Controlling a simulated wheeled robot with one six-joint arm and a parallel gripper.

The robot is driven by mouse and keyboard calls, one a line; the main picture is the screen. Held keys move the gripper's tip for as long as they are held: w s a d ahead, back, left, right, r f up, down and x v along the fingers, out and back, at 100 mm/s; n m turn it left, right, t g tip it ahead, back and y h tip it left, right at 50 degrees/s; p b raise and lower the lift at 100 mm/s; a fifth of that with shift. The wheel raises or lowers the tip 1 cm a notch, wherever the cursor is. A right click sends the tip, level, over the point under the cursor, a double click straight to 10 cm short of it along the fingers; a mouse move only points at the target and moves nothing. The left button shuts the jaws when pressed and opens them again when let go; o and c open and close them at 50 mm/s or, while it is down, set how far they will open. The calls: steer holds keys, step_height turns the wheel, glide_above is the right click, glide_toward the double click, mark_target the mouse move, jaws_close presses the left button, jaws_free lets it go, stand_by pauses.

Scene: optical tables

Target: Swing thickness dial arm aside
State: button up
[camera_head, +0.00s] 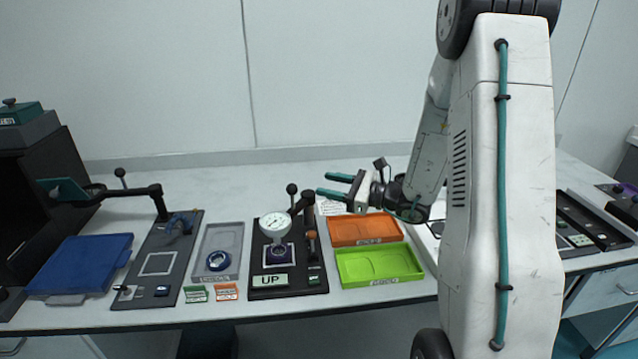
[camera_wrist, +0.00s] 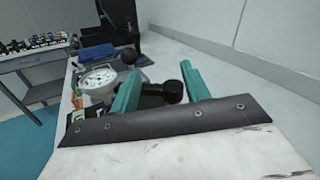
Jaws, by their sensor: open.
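The thickness dial (camera_head: 274,224) has a round white face and sits at the end of a black dial arm (camera_head: 299,207), over a dark square on a black base plate (camera_head: 258,292). The arm joins a black post (camera_head: 309,210) at the back right and carries a black ball knob (camera_head: 292,188). My gripper (camera_head: 325,185) is open and empty, its teal fingers pointing left, above and right of the post.
An orange tray (camera_head: 365,229) and a green tray (camera_head: 380,267) stand right of the base plate. A grey tray (camera_head: 223,240) holding a ring lies left. Another black swing-arm fixture (camera_head: 160,262) and a blue tray (camera_head: 80,262) stand farther left. A wall runs behind.

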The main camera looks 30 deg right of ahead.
steer(key=shift+v, duration=1.8)
